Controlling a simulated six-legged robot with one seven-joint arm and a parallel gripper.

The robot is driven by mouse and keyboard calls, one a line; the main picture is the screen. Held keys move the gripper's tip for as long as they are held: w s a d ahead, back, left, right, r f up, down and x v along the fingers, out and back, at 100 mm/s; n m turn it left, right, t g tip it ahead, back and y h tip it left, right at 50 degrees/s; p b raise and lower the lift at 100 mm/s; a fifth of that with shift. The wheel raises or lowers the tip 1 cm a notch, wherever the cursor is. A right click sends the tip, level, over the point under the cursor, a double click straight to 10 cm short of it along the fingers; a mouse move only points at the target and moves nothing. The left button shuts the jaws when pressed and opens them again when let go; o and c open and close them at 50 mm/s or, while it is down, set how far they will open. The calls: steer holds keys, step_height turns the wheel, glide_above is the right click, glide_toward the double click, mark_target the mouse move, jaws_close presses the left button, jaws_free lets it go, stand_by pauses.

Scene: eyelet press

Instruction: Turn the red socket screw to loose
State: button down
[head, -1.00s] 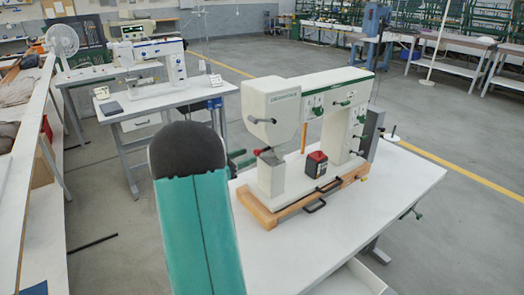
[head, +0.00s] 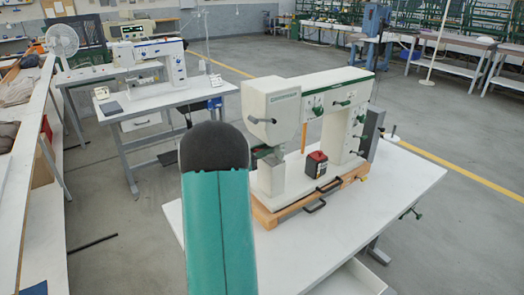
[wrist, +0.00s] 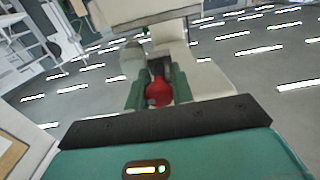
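The red socket screw (wrist: 159,92) shows in the wrist view as a round red end below the press head. My gripper (wrist: 159,94) has its two green fingers apart, one on each side of the red end. The fingers lie close to it; whether they touch it is hard to tell. In the head view the white eyelet press (head: 275,104) stands on its wooden base, and the screw is hidden behind my teal arm and gripper. Only a small part of my gripper (head: 268,155) shows there, under the press head.
The press stands on a white table (head: 330,235) with free room in front. A red and black box (head: 316,163) sits on the press bed, and a wooden base (head: 290,208) with black handles lies below. Another sewing machine (head: 160,62) stands behind on the left.

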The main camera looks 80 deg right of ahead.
steer(key=shift+n, duration=0.3)
steer(key=n, duration=0.3)
steer(key=shift+w+n, duration=0.15)
steer(key=shift+n, duration=0.15)
steer(key=n, duration=0.2)
steer(key=shift+n, duration=0.3)
steer(key=n, duration=0.3)
steer(key=shift+n, duration=0.3)
steer(key=n, duration=0.3)
steer(key=shift+n, duration=0.4)
steer(key=n, duration=0.5)
steer(key=shift+f, duration=0.1)
steer(key=n, duration=0.6)
steer(key=shift+n, duration=0.3)
steer(key=shift+f, duration=0.1)
